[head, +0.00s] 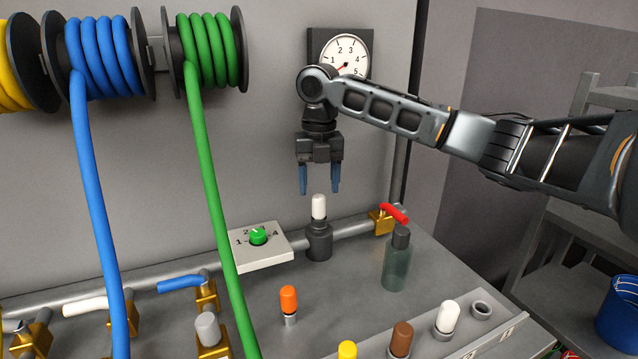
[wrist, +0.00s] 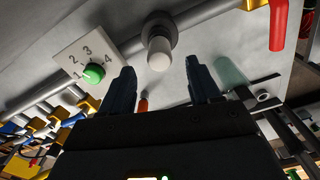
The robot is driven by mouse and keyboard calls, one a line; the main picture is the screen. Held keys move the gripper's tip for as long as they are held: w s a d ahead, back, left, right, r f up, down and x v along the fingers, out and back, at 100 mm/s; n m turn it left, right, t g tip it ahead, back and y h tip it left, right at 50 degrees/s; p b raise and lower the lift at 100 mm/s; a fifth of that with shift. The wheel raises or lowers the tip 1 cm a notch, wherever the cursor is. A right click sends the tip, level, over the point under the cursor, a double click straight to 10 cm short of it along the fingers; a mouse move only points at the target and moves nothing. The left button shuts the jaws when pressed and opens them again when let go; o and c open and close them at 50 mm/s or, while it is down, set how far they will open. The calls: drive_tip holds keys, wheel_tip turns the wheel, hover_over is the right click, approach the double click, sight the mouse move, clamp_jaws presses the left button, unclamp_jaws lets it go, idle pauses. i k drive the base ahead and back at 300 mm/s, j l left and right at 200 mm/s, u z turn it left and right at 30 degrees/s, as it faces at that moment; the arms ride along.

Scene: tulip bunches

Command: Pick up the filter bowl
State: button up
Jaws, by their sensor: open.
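The filter bowl, which I take to be the translucent grey-green vessel with a dark neck (head: 397,266), stands upright on the bench, right of centre. It also shows in the wrist view (wrist: 231,74), just right of the right finger. My gripper (head: 319,190) is open and empty, pointing down, with blue fingers apart. It is above and to the left of the bowl, directly over a white cylinder (head: 319,207) on a dark housing (head: 319,242). The white cylinder also shows in the wrist view (wrist: 159,54), beyond the fingertips.
A red-handled valve (head: 392,215) on the pipe is close behind the bowl. A rack (head: 475,329) with several coloured cartridges is in front. An orange-topped piece (head: 289,301) and a green dial (head: 258,236) are to the left. Blue and green hoses (head: 215,220) hang farther left.

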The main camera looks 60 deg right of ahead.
sight(399, 250)
drive_tip(key=k, duration=1)
